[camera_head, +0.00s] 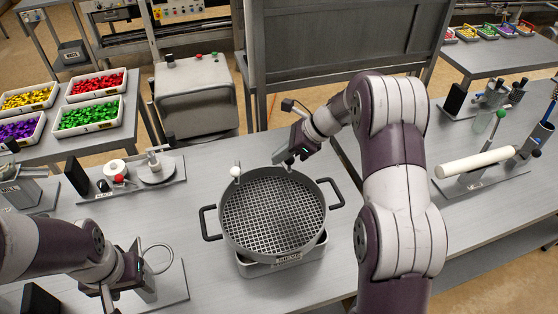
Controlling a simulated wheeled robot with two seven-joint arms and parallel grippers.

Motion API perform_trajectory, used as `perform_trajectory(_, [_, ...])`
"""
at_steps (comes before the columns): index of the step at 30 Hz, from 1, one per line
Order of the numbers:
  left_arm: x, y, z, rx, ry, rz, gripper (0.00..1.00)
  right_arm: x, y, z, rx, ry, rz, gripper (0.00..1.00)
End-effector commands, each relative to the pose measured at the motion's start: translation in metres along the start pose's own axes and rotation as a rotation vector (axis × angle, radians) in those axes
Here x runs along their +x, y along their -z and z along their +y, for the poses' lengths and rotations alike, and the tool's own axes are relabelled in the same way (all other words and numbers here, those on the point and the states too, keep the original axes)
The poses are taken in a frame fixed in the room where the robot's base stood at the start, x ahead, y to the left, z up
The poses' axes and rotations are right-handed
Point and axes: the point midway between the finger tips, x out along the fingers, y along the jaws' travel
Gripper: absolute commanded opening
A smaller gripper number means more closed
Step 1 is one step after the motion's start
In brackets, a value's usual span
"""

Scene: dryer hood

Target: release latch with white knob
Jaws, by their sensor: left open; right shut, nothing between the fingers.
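A round grey pan with a mesh floor (272,214) and two side handles sits on a small labelled base on the table. A white knob (235,171) on a short metal stem stands at its back left rim. My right gripper (284,158) is shut and empty at the pan's back rim, to the right of the white knob and apart from it. Whether it touches the rim cannot be told. My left gripper (126,290) is open at the lower left, away from the pan, beside a fixture with a wire loop (158,258).
A fixture plate with a white roll and a red knob (119,178) lies left of the pan. A white cylinder on a stand (476,162) is at the right. Coloured parts trays (91,115) stand on the back left table. A grey box (195,95) stands behind.

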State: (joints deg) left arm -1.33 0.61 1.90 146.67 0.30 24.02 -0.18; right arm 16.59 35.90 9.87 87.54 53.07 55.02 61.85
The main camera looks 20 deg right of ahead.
Motion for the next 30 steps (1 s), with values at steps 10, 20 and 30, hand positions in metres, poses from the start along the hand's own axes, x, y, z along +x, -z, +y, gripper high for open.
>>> perform_trajectory(10, [0.075, -0.009, 0.000, 0.000, 0.000, -0.002, 0.62, 0.076, 0.001, 0.001, -0.004, -0.001, 0.000, 0.00])
perform_trajectory(20, [0.056, -0.007, 0.000, 0.000, 0.000, 0.000, 0.62, 0.098, -0.024, 0.001, 0.000, -0.001, 0.001, 0.00])
perform_trajectory(30, [0.057, -0.007, 0.000, 0.000, 0.000, 0.000, 0.62, 0.099, -0.024, 0.001, 0.000, 0.000, 0.001, 0.00])
